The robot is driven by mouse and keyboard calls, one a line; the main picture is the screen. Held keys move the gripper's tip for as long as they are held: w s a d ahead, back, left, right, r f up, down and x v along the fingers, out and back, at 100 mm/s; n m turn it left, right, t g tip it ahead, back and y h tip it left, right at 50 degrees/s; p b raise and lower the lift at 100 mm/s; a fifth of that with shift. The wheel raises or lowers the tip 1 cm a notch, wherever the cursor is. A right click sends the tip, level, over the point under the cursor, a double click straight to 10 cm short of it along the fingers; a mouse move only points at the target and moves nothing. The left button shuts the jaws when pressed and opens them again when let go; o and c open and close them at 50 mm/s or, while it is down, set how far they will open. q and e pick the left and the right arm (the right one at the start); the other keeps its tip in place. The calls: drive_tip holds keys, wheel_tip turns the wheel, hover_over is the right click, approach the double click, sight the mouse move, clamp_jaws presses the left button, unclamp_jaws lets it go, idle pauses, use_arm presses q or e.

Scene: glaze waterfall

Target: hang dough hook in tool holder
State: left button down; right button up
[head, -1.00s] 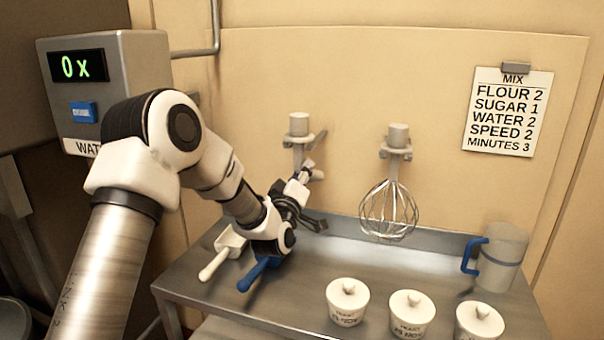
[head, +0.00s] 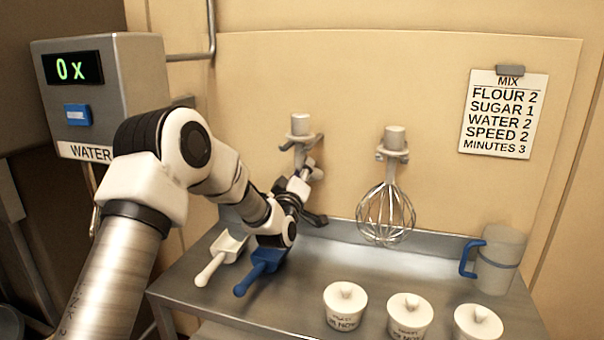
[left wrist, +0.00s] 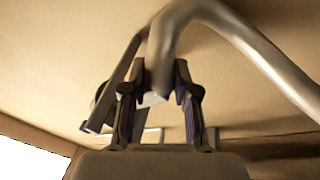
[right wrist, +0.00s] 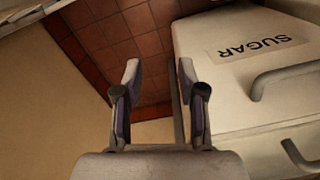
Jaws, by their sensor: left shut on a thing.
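The dough hook, a grey metal tool with a round hub (head: 299,124), is upright at the left tool holder (head: 315,142) on the back wall. Its curved metal body (left wrist: 255,50) shows in the left wrist view. My left gripper (head: 306,186) is shut on it below the holder; the fingers (left wrist: 160,85) close around its lower end. The arm hides much of the hook in the head view, and I cannot tell if the hub rests in the fork. My right gripper (right wrist: 160,75) is open and empty.
A wire whisk (head: 385,215) hangs in the right holder. White (head: 222,250) and blue (head: 262,262) scoops lie on the steel table (head: 330,258) under my left arm. Three lidded pots (head: 345,306) and a jug (head: 502,262) stand right. A sugar bin (right wrist: 240,80) is beside my right gripper.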

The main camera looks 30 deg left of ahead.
idle(0.4)
use_arm(q)
drive_tip(key=shift+b, duration=0.35)
drive_tip(key=shift+f, duration=0.1)
drive_tip(key=shift+f+b, duration=0.45)
drive_tip(key=shift+b, duration=0.15)
